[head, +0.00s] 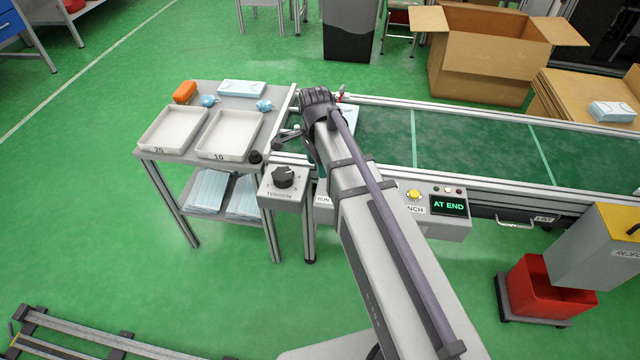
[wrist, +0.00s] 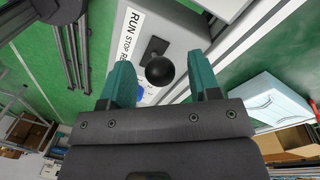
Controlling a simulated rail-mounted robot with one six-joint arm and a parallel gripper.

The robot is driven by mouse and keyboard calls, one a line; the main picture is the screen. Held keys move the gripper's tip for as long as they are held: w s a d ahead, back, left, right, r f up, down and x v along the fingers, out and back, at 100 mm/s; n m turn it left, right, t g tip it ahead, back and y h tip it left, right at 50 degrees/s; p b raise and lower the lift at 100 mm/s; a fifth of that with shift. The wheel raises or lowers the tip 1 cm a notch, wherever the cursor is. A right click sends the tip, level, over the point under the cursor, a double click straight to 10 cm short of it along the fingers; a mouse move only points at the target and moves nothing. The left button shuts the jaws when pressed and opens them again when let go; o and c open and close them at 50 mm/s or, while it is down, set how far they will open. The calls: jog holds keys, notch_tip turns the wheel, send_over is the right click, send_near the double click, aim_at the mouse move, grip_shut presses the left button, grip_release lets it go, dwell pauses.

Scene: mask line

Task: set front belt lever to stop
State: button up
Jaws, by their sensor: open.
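The front belt lever shows in the wrist view as a black ball knob (wrist: 160,70) on a dark slotted plate. Beside it is a white label (wrist: 130,35) reading RUN, STOP and a third word partly hidden. My gripper (wrist: 165,85) is open, its two teal fingers on either side of the knob in the picture. I cannot tell whether either finger touches it.
A tension knob box (head: 284,188) stands just left of the lever housing. Beyond it is a table with two white trays (head: 172,129). The green belt (head: 480,150) runs right, with a display (head: 449,205) reading AT END. A blue mask stack (wrist: 262,98) lies near the gripper.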

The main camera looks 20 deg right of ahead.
notch_tip(320, 180, down, 3)
jog(key=shift+s+f+b, duration=0.1)
jog(key=shift+s+b, duration=0.05)
jog(key=shift+b, duration=0.55)
jog(key=shift+r, duration=0.2)
grip_shut()
